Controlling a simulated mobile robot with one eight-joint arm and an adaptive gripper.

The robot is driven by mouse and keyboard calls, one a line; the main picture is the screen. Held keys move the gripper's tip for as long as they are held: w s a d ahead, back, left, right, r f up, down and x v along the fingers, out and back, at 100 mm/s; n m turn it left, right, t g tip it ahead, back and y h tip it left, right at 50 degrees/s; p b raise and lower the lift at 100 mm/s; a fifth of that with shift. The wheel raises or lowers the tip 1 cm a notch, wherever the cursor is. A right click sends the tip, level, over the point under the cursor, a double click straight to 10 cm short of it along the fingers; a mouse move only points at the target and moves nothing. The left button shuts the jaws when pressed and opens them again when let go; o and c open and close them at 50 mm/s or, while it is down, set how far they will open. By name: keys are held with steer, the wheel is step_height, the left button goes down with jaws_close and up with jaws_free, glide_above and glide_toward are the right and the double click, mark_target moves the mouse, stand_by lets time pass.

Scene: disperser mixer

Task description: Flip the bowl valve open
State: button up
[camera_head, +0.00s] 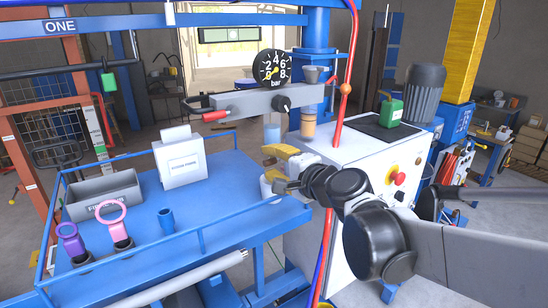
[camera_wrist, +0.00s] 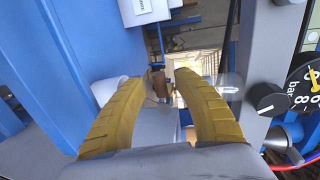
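I cannot tell for sure which part is the bowl valve. A lever with a red grip (camera_head: 215,115) sits at the left end of the grey beam (camera_head: 245,101), and a black knob (camera_head: 281,104) sits on the beam's face. The knob also shows at the right of the wrist view (camera_wrist: 268,97). My gripper (camera_head: 268,163) is below the beam, in front of the white machine cabinet, apart from lever and knob. In the wrist view its two yellow fingers (camera_wrist: 157,80) are spread, with nothing clearly held between them. A pale horizontal cylinder (camera_wrist: 108,90) shows behind the fingers.
A pressure gauge (camera_head: 273,69) stands on the beam. The blue railed table (camera_head: 205,220) at left carries a grey bin (camera_head: 103,194), a white labelled box (camera_head: 180,162) and ring-handled items (camera_head: 111,213). A red hose (camera_head: 330,225) hangs close to my arm. A red button (camera_head: 398,179) is on the cabinet.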

steer(key=v, duration=1.2)
steer(key=s+d+f+n+g+h+b, duration=0.2)
steer(key=f+b, duration=0.7)
steer(key=f, duration=0.5)
steer(key=s+d+f+n+g+h+b, duration=0.2)
steer(key=s+d+f+n+h+b, duration=0.2)
steer(key=f, duration=1.1)
steer(key=s+d+f+n+g+h+b, duration=0.2)
steer(key=s+d+f+n+b, duration=0.3)
steer(key=f+b, duration=0.8)
steer(key=s+d+f, duration=0.2)
steer(key=s+d, duration=0.1)
steer(key=s, duration=0.1)
steer(key=shift+s+d+h+b, duration=0.25)
steer(key=shift+s+h+b, duration=0.1)
steer(key=shift+h, duration=0.05)
